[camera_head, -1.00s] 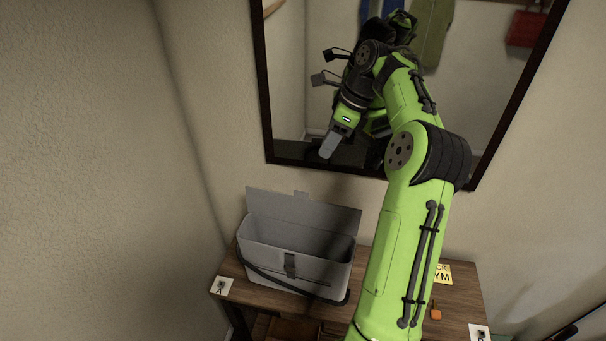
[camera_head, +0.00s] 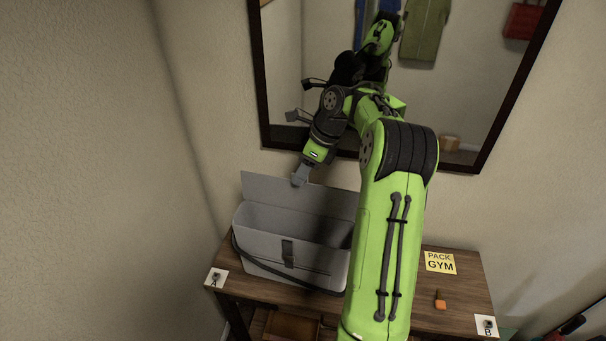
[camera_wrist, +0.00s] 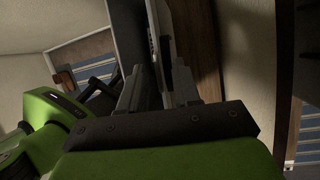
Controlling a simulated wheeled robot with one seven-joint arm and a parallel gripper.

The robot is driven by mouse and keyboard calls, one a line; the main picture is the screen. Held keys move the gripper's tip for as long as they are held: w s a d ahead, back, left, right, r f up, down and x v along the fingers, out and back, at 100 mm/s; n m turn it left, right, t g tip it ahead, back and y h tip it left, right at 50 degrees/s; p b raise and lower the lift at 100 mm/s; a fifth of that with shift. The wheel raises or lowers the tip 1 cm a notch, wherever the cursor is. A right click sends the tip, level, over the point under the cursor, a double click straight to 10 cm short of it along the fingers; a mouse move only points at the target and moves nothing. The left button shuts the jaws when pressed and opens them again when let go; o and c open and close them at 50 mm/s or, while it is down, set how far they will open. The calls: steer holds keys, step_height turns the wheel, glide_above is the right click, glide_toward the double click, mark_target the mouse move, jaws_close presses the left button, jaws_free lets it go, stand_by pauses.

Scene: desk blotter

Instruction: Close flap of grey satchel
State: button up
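The grey satchel (camera_head: 262,249) stands on the left part of the wooden desk, with its top open. Its flap (camera_head: 318,200) is raised at the back, standing nearly upright and leaning toward the mirror. My gripper (camera_head: 300,178) is at the flap's upper edge, left of its middle, pointing down; whether it touches the flap is unclear. In the wrist view, my fingers (camera_wrist: 160,85) stand close beside a dark grey panel (camera_wrist: 128,35) that looks like the flap. I cannot tell whether anything is between the fingers.
A wall mirror (camera_head: 470,100) hangs close behind the desk and reflects my arm. The desk (camera_head: 400,318) carries a yellow "PACK GYM" note (camera_head: 440,262), a small orange object (camera_head: 440,300), card A (camera_head: 216,278) and card B (camera_head: 486,325). The satchel's strap lies along its front.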

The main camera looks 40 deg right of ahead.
steer(key=shift+r, duration=0.1)
steer(key=shift+c, duration=0.5)
jaws_close()
stand_by(0.8)
